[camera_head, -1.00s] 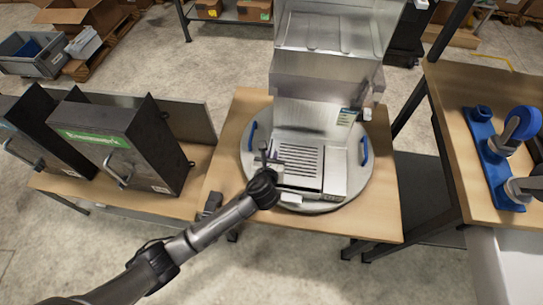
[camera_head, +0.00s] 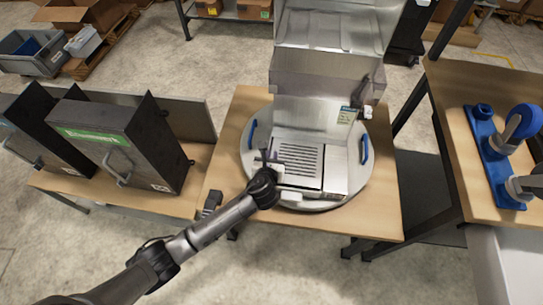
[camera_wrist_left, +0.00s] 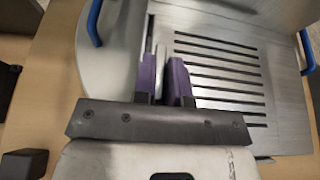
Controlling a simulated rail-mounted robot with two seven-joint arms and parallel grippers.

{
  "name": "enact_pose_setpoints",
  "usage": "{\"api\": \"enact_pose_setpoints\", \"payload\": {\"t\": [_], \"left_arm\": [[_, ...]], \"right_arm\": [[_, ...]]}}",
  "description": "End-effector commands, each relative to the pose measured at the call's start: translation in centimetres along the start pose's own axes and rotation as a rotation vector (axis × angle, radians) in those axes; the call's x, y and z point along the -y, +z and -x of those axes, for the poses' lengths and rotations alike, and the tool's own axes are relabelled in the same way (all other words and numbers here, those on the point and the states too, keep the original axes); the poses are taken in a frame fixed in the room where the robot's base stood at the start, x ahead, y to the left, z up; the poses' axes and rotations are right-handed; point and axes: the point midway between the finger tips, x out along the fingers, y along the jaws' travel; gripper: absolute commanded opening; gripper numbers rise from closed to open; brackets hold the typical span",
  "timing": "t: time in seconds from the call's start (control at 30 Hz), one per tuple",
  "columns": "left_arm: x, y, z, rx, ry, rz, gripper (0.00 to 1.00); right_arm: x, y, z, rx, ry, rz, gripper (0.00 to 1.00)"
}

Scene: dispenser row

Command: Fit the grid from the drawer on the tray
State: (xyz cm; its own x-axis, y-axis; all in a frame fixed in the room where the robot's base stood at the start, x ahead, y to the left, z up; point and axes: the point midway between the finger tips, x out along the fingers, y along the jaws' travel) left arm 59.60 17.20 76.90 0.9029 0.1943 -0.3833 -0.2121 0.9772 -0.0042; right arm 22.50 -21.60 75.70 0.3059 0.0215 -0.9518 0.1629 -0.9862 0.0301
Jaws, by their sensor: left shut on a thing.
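The slotted metal grid (camera_head: 305,158) lies on the tray area at the foot of the steel dispenser (camera_head: 325,95). It looks nearly flat, and I cannot tell whether it is fully seated. In the left wrist view the grid (camera_wrist_left: 218,87) fills the right of the picture. My left gripper (camera_head: 270,160) is at the grid's left side. In the left wrist view its two purple fingers (camera_wrist_left: 164,75) are shut on a thin pale edge, which appears to belong to the grid. The tray (camera_head: 312,198) shows only along its front; the grid covers the rest. My right gripper is not in view.
The dispenser stands on a round plate with blue handles (camera_head: 364,149) on a wooden table (camera_head: 232,130). Dark boxes (camera_head: 125,140) stand on the left table. Blue fixtures (camera_head: 490,160) are on the right table. Bare wood is in front of the plate.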

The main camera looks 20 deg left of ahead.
Motion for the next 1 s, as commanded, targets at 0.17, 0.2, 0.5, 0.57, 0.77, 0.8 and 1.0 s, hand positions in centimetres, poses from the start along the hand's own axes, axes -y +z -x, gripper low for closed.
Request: {"api": "enact_pose_setpoints", "payload": {"t": [0.17,0.2,0.5,0.57,0.77,0.8,1.0], "left_arm": [[0.0,-0.4,-0.2,0.001,-0.001,0.001,0.00],[0.0,-0.5,-0.2,0.001,-0.001,0.001,0.00],[0.0,-0.5,-0.2,0.000,0.000,0.000,0.39],[0.0,-0.5,-0.2,0.000,0.000,0.000,0.42],[0.0,-0.5,-0.1,-0.001,0.000,-0.001,0.42],[0.0,-0.5,0.0,-0.001,0.000,-0.001,0.42],[0.0,-0.3,2.2,-0.001,-0.001,-0.001,0.42]], "right_arm": [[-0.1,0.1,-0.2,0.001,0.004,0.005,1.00],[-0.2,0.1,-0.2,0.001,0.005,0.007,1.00],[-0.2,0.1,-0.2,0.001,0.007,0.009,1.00],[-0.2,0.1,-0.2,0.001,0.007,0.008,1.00],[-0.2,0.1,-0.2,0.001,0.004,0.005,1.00],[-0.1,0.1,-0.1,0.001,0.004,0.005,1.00],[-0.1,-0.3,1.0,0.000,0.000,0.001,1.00]]}}
